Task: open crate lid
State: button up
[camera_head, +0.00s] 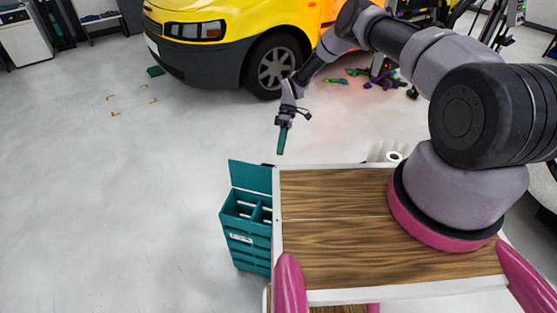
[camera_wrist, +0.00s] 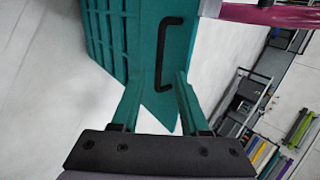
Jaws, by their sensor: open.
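The teal crate (camera_head: 245,240) hangs or stands against the left side of the wood-topped cart. Its lid (camera_head: 250,177) is swung up at the back, and the divided inside shows. In the wrist view the ribbed crate wall (camera_wrist: 108,35) is at the upper left. The lid panel (camera_wrist: 152,30) is beside it, with a black handle (camera_wrist: 165,60) on its face. My gripper (camera_head: 281,150) is beyond the lid and higher, pointing down. In the wrist view my gripper (camera_wrist: 159,78) has its two teal fingers apart, with the lid's corner showing between them. I cannot tell whether they touch it.
The wooden cart top (camera_head: 335,235) is mostly clear, with a white roll (camera_head: 394,157) at its far edge. A yellow van (camera_head: 215,45) stands behind. The floor (camera_head: 110,200) left of the crate is free. Tools lie scattered near the van.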

jog(key=shift+v, duration=2.3)
jog(key=w+d+r+m+t+h, duration=0.1)
jog(key=d+r+m+t, duration=0.25)
jog(key=r, duration=1.55)
jog(key=w+d+r+m+t, duration=0.1)
jog(key=d+r+m+t, duration=0.3)
jog(key=r, duration=1.5)
jog(key=s+d+r+m+t, duration=0.2)
jog(key=s+d+r, duration=0.2)
jog(key=s+r, duration=0.3)
jog(key=s+d+r+m+t, duration=0.1)
jog(key=s+d+r+m, duration=0.25)
jog(key=s+r, duration=0.45)
jog(key=s+d+r+m+t, duration=0.2)
jog(key=s, duration=0.4)
jog(key=s+d+r+m+t, duration=0.3)
jog(key=s, duration=0.4)
jog(key=shift+s+d+r+m, duration=0.2)
jog(key=shift+s+d+m, duration=0.1)
